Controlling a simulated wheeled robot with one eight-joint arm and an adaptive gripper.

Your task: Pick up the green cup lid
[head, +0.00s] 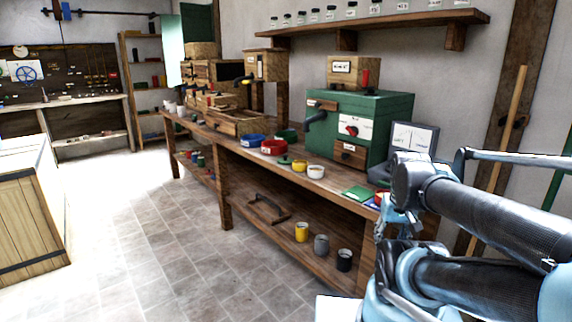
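A small green round piece (284,160), which looks like the green cup lid, lies on the wooden workbench top. It is beside a yellow cup (299,166) and in front of a red round container (273,147). It is small in the head view, so its exact shape is unclear. My arm comes in from the right, and my gripper (396,220) seems to be by the near right end of the bench, well apart from the green piece. Its fingers cannot be made out clearly, and I see nothing held in it.
A white cup (316,172), a blue container (251,141) and a flat green piece (357,193) are on the bench (333,190). A large green machine (362,120) stands behind. Several cups stand on the lower shelf (265,222). The tiled floor (170,240) in front is clear.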

